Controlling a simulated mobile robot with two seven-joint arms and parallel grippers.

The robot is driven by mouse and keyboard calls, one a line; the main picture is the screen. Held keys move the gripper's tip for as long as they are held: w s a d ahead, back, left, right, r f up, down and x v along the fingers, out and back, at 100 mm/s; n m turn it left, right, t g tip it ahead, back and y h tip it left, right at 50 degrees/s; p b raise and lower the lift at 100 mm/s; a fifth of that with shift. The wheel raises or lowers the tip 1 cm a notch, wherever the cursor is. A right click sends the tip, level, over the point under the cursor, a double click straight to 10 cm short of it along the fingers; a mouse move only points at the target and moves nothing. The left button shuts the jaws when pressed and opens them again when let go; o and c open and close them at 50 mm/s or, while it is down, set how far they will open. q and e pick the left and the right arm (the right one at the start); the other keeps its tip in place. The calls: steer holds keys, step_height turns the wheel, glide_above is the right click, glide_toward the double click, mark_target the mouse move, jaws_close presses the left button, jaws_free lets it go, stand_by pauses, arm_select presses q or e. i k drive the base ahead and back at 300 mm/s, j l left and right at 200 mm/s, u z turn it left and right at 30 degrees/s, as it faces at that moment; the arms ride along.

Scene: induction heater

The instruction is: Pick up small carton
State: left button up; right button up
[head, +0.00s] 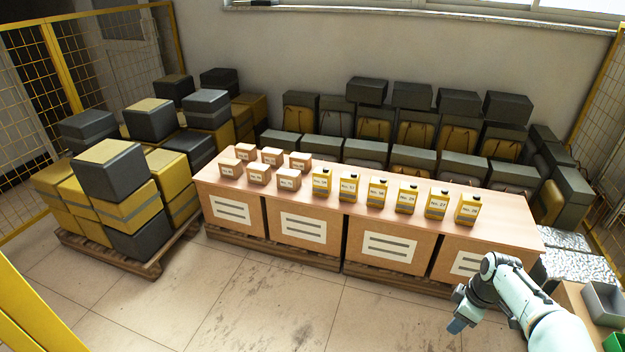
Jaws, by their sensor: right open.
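Several small brown cartons with white labels stand in two rows on the left part of the long wooden counter (400,185). The front row has a left carton (231,168), a middle carton (259,174) and a right carton (289,180). The back row has a left carton (245,152), a middle carton (272,157) and a right carton (300,162). My right gripper (460,321) is at the lower right, in front of the counter and far from the cartons. It is open, and no held object shows. My left gripper is out of view.
Several yellow labelled bottles (378,193) stand in a row right of the cartons. Stacked boxes on a pallet (150,265) are at the left, with more boxes behind the counter. A grey bin (605,303) is at the lower right. The floor in front is clear.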

mark_target(302, 161)
steer(key=i+j+u, duration=0.2)
steer(key=i, duration=0.85)
steer(key=i+u, duration=0.2)
steer(key=i, duration=0.85)
steer(key=i+l+u, duration=0.2)
steer(key=i, duration=0.85)
